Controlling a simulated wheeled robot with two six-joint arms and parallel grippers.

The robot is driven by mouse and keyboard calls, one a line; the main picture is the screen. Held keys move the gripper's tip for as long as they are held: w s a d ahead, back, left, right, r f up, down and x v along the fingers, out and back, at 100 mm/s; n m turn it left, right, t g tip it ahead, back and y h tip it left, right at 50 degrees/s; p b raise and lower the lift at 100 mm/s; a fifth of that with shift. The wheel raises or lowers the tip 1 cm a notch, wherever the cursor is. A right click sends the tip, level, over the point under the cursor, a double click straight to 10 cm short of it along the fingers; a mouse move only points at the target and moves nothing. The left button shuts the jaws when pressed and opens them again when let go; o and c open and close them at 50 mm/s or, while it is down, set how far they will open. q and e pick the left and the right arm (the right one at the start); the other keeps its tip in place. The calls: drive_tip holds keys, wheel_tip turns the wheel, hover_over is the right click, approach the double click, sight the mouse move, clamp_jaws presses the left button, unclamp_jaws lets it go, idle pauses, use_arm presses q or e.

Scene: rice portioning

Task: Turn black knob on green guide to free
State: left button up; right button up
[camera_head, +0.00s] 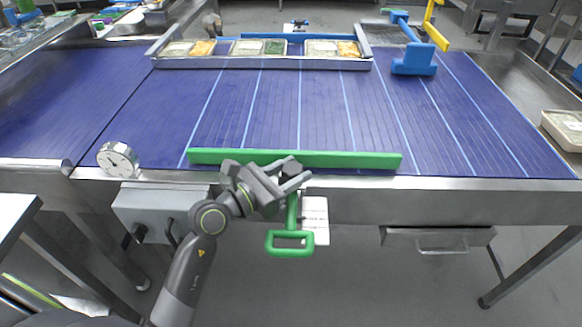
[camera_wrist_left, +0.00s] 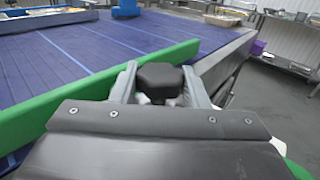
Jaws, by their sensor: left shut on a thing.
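The green guide (camera_head: 340,160) is a long bar lying along the near edge of the blue conveyor belt. It also shows in the left wrist view (camera_wrist_left: 55,100), running diagonally past my gripper. My left gripper (camera_head: 292,176) is at the near side of the guide, around its middle. In the left wrist view my left gripper (camera_wrist_left: 158,88) has its two fingers on either side of the black knob (camera_wrist_left: 158,77) and is shut on it. The knob is dark and faceted; its lower part is hidden by the gripper body. My right gripper is not in view.
A green loop handle (camera_head: 290,250) hangs below the belt's front edge, beside a white label (camera_head: 315,220). A round dial (camera_head: 118,159) stands at the left front. Food trays (camera_head: 272,63) sit across the belt. A blue and yellow fixture (camera_head: 414,60) stands at the back right.

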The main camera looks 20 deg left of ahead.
use_arm(q)
drive_tip(key=o, duration=1)
drive_tip(key=b+v, duration=0.2)
drive_tip(key=v, duration=1.5)
drive_tip(key=shift+s+a+b, duration=0.1)
drive_tip(key=shift+s+b, duration=0.1)
drive_tip(key=shift+b, duration=0.1)
